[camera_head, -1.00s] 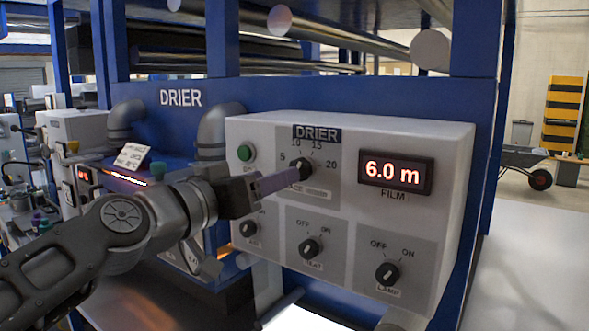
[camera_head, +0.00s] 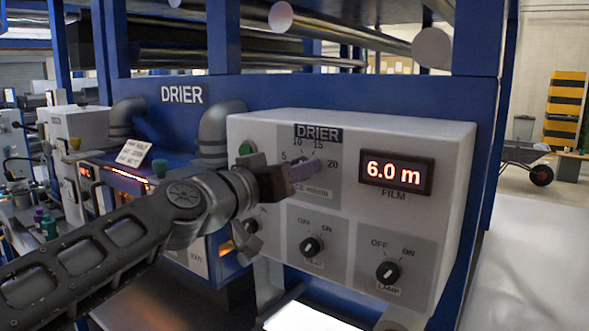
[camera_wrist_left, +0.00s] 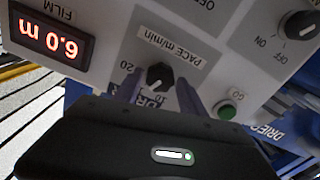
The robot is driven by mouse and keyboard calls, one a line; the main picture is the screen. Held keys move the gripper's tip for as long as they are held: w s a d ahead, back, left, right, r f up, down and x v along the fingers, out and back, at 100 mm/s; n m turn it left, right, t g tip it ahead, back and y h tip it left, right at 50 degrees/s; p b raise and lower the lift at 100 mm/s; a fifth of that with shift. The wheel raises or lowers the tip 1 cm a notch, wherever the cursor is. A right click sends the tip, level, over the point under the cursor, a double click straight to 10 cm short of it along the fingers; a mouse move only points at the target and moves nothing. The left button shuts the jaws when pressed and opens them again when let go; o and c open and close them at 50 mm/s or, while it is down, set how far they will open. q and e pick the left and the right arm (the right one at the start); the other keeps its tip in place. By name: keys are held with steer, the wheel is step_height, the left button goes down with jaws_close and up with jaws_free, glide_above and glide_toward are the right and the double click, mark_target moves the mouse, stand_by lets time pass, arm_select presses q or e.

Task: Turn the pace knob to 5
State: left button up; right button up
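The pace knob (camera_wrist_left: 158,76) is a small black knob on the grey dial plate (camera_wrist_left: 195,50) labelled "PACE m/min". My left gripper (camera_head: 316,168) is at the dial. In the left wrist view, which is upside down, its two purple-grey fingers (camera_wrist_left: 158,86) are apart, one on each side of the knob, with gaps visible. I cannot tell where the knob's pointer stands. My right gripper is not in view.
The white panel also carries a red "6.0 m" film display (camera_head: 396,173), a green GO button (camera_head: 246,148), an OFF/ON knob (camera_head: 311,247) and a lamp knob (camera_head: 387,272). The blue drier frame (camera_head: 350,95) stands behind. The floor to the right is open.

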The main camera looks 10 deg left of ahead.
arm_select(q)
jaws_close()
stand_by(0.3)
steer(key=shift+n, duration=0.5)
steer(key=n, duration=1.9)
steer(key=shift+a+f+p, duration=0.15)
steer(key=shift+f+p, duration=0.15)
steer(key=shift+p, duration=0.05)
steer(key=shift+o, duration=1.4)
jaws_free()
